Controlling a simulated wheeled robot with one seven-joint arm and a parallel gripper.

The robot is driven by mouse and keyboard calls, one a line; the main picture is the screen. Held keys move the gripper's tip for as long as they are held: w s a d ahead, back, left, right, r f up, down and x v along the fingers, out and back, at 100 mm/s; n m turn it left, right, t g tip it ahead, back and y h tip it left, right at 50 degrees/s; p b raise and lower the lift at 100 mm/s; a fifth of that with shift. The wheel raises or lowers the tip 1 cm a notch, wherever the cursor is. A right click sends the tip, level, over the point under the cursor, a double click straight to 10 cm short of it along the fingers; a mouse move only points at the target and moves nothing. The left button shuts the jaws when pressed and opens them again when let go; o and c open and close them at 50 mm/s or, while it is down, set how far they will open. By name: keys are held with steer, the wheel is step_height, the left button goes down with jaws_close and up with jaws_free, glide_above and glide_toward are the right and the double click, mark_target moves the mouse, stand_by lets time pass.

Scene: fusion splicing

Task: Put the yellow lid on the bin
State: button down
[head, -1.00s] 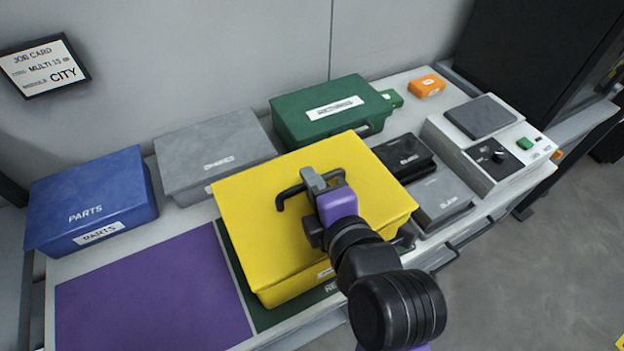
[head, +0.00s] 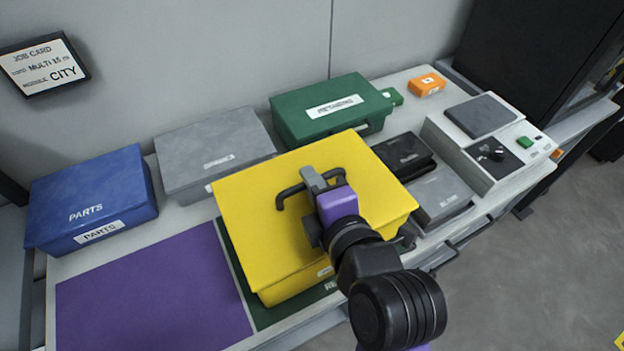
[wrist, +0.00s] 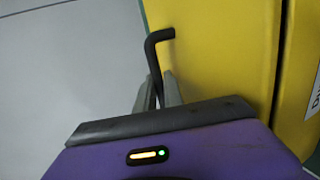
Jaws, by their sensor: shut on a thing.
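The yellow lid (head: 250,205) lies over the top of the yellow bin (head: 290,288) on the bench. It covers the bin's opening, so the inside is hidden. I cannot tell whether it is fully seated all round. A black bar handle (head: 284,195) stands on the lid. My gripper (head: 316,180) is over the lid's middle, shut on this handle. In the wrist view the handle (wrist: 153,50) runs between the fingers (wrist: 158,92), with the yellow lid (wrist: 215,50) beside it.
A blue PARTS box (head: 92,200), a grey box (head: 214,155) and a green box (head: 332,110) stand behind and left. A black case (head: 405,155) and a grey case (head: 440,195) are close on the right. The purple mat (head: 150,295) is clear.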

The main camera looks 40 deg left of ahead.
steer(key=shift+f+b, duration=0.6)
steer(key=shift+f, duration=0.05)
stand_by(0.7)
stand_by(0.3)
steer(key=c, duration=1.4)
jaws_free()
steer(key=shift+b+v, duration=0.35)
steer(key=shift+v, duration=3.55)
